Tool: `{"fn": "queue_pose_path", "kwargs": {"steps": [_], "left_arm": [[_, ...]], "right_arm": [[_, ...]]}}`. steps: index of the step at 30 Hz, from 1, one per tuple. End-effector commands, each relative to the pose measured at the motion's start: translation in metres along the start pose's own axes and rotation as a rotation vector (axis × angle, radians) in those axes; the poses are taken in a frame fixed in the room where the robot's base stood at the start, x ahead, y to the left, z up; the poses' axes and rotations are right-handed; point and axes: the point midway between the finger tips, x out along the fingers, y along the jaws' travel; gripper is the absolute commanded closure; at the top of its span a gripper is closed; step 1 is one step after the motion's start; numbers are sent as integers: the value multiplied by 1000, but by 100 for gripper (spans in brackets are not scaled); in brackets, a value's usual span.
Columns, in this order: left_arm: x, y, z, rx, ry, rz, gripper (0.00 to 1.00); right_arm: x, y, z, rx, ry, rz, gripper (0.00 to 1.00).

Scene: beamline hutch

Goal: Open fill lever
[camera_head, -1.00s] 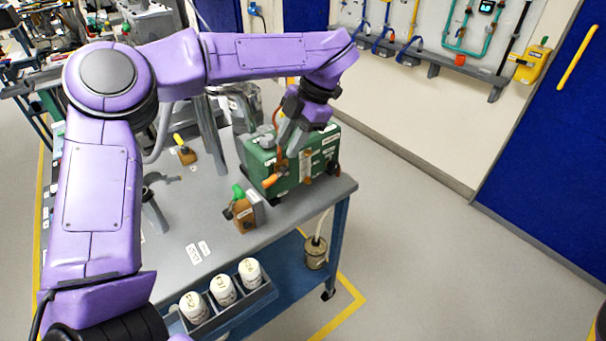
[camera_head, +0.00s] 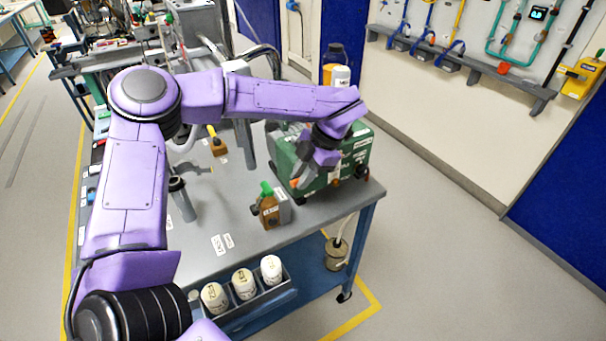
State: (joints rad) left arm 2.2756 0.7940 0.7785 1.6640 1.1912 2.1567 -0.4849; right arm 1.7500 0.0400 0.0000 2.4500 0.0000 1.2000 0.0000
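A green box-shaped unit (camera_head: 350,158) with white labels stands on the far right part of the grey table. A small orange handle (camera_head: 295,183), which looks like the fill lever, shows at its front left corner. My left gripper (camera_head: 303,172) reaches down over the front left of the unit, right at the handle. The purple wrist hides most of the fingers and part of the handle, so I cannot tell whether they touch or grip it. My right gripper is not in view.
A rack (camera_head: 262,300) of white-capped bottles is at the table's near edge. A brown block with a yellow handle (camera_head: 217,143) lies behind. Floor to the right is clear.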

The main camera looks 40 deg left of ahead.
Motion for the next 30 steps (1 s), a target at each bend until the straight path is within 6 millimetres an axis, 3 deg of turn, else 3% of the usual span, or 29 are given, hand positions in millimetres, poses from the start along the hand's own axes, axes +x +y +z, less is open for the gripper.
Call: {"fn": "queue_pose_path", "kwargs": {"steps": [11, 30], "left_arm": [[4, -1, 1, -10, -56, -5, 100], [25, -5, 4, -89, -485, -37, 100]], "right_arm": [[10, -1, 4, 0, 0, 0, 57], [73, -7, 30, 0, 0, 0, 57]]}}
